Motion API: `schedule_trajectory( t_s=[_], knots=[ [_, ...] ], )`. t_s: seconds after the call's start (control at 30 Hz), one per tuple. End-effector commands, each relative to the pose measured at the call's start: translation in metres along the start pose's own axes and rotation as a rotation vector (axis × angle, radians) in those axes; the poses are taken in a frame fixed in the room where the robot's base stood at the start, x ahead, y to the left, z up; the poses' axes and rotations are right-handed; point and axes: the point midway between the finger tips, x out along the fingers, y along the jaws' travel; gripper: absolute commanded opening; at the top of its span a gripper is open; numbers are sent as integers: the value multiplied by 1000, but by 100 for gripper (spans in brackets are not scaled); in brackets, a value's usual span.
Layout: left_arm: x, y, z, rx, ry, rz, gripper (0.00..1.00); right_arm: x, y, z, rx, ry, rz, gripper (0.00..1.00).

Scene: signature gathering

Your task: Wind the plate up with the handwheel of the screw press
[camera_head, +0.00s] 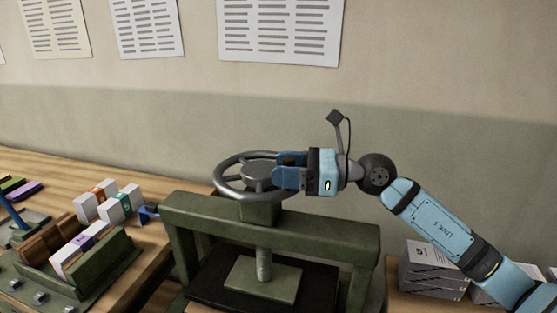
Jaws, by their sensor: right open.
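The green screw press (312,233) stands in the middle, with a grey spoked handwheel (228,180) on top. A threaded screw (263,266) runs down from the crossbar to a flat green plate (250,281). The plate hangs low in the frame, over a dark surface; any gap beneath it is hard to judge. My right gripper (281,169) reaches in from the right, its blue fingers open at the right side of the handwheel rim. The fingers hide that part of the rim, and I cannot tell whether they touch it. My left gripper is not in view.
On the left, the wooden bench (55,166) holds white boxes (108,203), a green tray-like fixture (108,260) and a small blue part (148,211) near the press. Grey stacks (430,268) sit at the lower right. The wall behind carries printed sheets (280,28).

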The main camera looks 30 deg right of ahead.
Motion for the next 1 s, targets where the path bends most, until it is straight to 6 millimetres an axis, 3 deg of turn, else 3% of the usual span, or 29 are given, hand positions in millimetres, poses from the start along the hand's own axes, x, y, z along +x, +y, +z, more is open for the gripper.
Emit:
schedule_trajectory(
  t_s=[0.2,0.47,0.7,1.0],
  knots=[
    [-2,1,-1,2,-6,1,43,14,0,1,0,0,1,52],
    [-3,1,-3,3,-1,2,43,15,0,0,0,1,1,52],
    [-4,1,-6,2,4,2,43,14,0,0,0,1,1,0],
    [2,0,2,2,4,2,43,13,-1,-3,-1,1,19,0]
  ],
)
